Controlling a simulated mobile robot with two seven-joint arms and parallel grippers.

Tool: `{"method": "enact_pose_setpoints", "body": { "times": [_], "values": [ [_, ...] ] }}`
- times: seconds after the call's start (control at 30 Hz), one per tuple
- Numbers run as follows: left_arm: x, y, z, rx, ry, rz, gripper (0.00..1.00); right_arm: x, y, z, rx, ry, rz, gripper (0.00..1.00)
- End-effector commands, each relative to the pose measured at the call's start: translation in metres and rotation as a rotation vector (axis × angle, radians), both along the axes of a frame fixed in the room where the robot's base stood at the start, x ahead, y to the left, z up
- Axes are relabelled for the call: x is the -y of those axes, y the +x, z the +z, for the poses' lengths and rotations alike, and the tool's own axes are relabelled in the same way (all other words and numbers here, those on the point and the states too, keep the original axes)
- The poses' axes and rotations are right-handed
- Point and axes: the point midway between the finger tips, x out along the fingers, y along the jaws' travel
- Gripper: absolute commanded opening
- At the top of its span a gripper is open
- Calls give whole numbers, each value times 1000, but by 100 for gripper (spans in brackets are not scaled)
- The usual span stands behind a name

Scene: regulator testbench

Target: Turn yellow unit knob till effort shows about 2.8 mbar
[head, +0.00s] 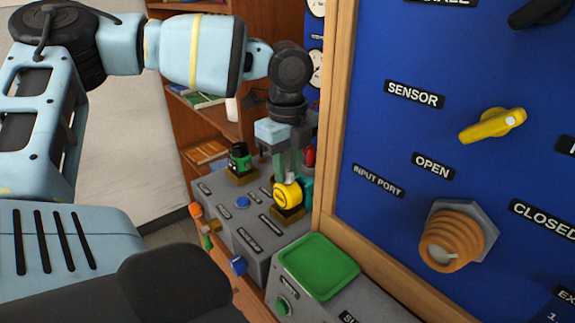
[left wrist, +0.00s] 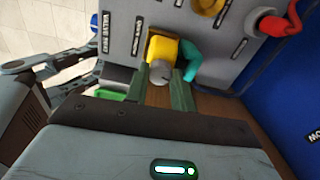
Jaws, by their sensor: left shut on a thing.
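The yellow unit (head: 287,196) stands on the grey bench box (head: 262,245), with a teal part (head: 307,187) close beside it. In the left wrist view the yellow unit (left wrist: 163,47) has a grey round knob (left wrist: 160,72) on its near side. My left gripper (head: 286,168) reaches down to it from above. Its greenish fingers sit on either side of the knob in the left wrist view (left wrist: 161,84), shut on it. No readable effort value shows in either view. My right gripper is not in view.
A green-topped unit (head: 239,158) stands on the box behind the yellow one. A red part (head: 309,155) is close to the right of my gripper. The wood-framed blue panel (head: 385,140) rises at the right. A green pad (head: 316,266) lies in front.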

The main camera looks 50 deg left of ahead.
Motion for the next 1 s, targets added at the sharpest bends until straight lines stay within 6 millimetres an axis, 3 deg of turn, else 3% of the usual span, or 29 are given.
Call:
{"method": "enact_pose_setpoints", "body": {
  "times": [0.77,0.8,0.93,1.0],
  "values": [
    [0,0,0,1,0,-107,2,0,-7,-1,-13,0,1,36],
    [0,0,0,1,0,-106,27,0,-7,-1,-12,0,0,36],
    [0,0,0,1,0,-106,44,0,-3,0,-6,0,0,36],
    [0,0,0,1,0,-106,47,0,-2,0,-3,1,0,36]
  ]
}}
